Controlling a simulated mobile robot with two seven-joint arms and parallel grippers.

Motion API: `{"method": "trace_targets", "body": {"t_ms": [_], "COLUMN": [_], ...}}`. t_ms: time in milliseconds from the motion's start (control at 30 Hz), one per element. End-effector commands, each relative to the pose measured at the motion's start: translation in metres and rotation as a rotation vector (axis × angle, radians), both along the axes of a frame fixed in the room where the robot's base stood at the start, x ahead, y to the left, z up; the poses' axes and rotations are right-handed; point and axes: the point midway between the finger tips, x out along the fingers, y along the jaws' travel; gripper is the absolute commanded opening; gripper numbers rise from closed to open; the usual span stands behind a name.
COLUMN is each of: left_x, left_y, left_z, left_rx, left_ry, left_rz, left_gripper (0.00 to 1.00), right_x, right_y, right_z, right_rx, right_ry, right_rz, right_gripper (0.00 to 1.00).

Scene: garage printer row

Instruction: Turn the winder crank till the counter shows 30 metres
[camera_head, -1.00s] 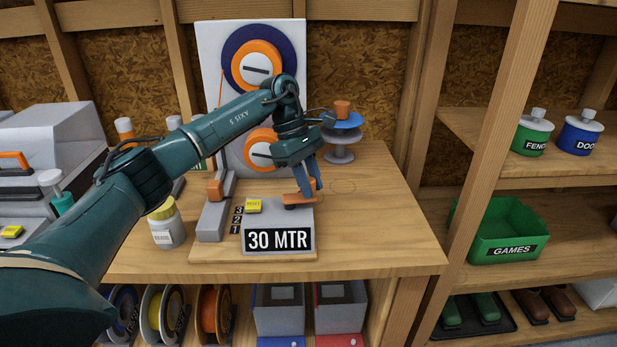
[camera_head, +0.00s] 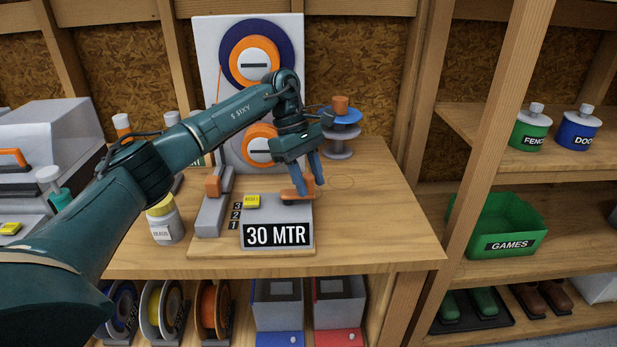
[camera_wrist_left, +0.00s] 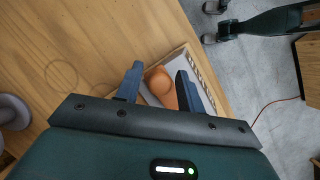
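The winder stands on the wooden bench, and its counter (camera_head: 277,236) reads 30 MTR. Its orange crank (camera_head: 293,195) lies on top of the grey counter housing, at the right end. My left gripper (camera_head: 308,183) is over the crank with its blue fingers pointing down.
A yellow button (camera_head: 252,201) sits on the housing's top, left of the crank. A lidded jar (camera_head: 165,222) stands left of the winder. A blue-topped spool (camera_head: 341,118) stands behind my gripper. The bench's right side is clear.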

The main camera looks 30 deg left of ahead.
Motion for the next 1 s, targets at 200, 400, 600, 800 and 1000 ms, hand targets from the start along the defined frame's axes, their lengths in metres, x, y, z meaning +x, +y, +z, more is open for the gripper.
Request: {"method": "trace_targets", "body": {"t_ms": [200,400,600,800,1000], "left_x": [0.0,0.001,0.005,0.009,0.011], "left_y": [0.0,0.003,0.015,0.032,0.044], "left_z": [0.0,0.006,0.039,0.083,0.112], "left_rx": [0.0,-0.001,-0.001,-0.001,0.001], "left_ry": [0.0,-0.002,-0.005,-0.004,0.0], "left_rz": [0.001,0.002,0.003,0.003,0.002], "left_gripper": [0.45,0.45,0.45,0.45,0.45], "right_x": [0.0,0.001,0.001,0.001,0.001], "right_y": [0.0,0.001,0.001,0.001,0.0], "right_z": [0.0,0.0,-0.003,-0.002,0.001], "right_rx": [0.002,0.005,0.009,0.011,0.005], "right_ry": [0.0,0.0,0.001,0.002,0.0], "right_rz": [-0.002,-0.005,-0.006,-0.007,-0.006], "right_gripper": [0.55,0.55,0.55,0.55,0.55]}}
